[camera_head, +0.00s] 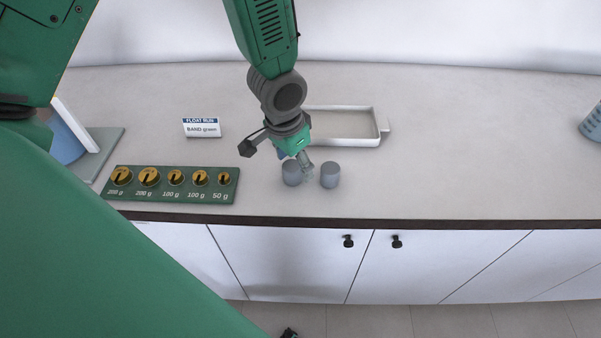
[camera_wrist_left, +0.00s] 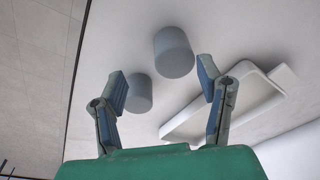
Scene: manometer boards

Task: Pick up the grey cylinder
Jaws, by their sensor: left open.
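Two short grey cylinders stand upright on the counter, side by side with a small gap. In the head view the left one (camera_head: 291,173) is partly covered by my left gripper (camera_head: 305,166), and the right one (camera_head: 330,175) stands clear. In the left wrist view both show beyond the open fingers: a larger-looking cylinder (camera_wrist_left: 174,52) higher up and a smaller-looking one (camera_wrist_left: 139,94) close to the left finger. My left gripper (camera_wrist_left: 162,76) is open, with nothing held between its fingers. Whether a finger touches a cylinder cannot be told.
A white shallow tray (camera_head: 379,117) lies behind the cylinders. A green weight board (camera_head: 170,195) with several brass weights is to the left, below a small label sign (camera_head: 202,128). A blue vessel (camera_head: 592,124) stands at the far right. The counter's right part is mostly clear.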

